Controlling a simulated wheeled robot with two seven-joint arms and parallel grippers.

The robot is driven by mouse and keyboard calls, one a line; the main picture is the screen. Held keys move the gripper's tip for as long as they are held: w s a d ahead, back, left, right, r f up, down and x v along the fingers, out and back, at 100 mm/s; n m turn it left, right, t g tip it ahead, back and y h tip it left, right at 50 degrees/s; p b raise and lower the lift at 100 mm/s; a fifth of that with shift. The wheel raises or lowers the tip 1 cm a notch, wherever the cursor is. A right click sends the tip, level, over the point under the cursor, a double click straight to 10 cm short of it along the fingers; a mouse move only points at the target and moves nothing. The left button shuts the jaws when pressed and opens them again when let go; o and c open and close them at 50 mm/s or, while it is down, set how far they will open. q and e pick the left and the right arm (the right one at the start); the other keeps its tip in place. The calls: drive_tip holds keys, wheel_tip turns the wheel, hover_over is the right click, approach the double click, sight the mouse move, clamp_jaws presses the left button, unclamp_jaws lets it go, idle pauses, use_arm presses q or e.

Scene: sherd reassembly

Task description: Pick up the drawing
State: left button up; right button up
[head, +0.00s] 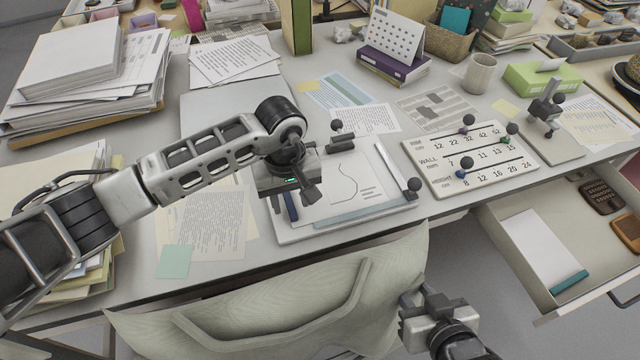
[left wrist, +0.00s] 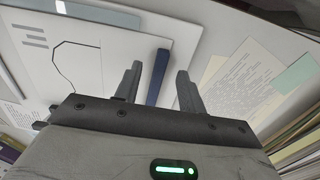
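The drawing (head: 352,178) is a white sheet with a curved black line and a few short grey bars. It lies flat on a pale board (head: 290,233) near the desk's front edge. It also shows at the left of the left wrist view (left wrist: 72,62). My left gripper (head: 292,200) is over the board's left part, beside the drawing, with fingers apart and nothing between them in its grip. In the left wrist view a dark blue bar (left wrist: 158,76) shows beyond the gap. My right gripper (head: 416,293) appears open and empty in front of the desk, low down.
A number board with sliders (head: 470,160) stands right of the drawing. Black-knobbed posts (head: 413,190) rise around the pale board. Printed sheets (head: 205,222) lie to its left. A chair (head: 270,290) sits in front. An open drawer (head: 570,235) juts out at right.

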use_arm(q)
drive_tip(key=shift+f, duration=0.8)
clamp_jaws()
drive_tip(key=shift+r, duration=0.15)
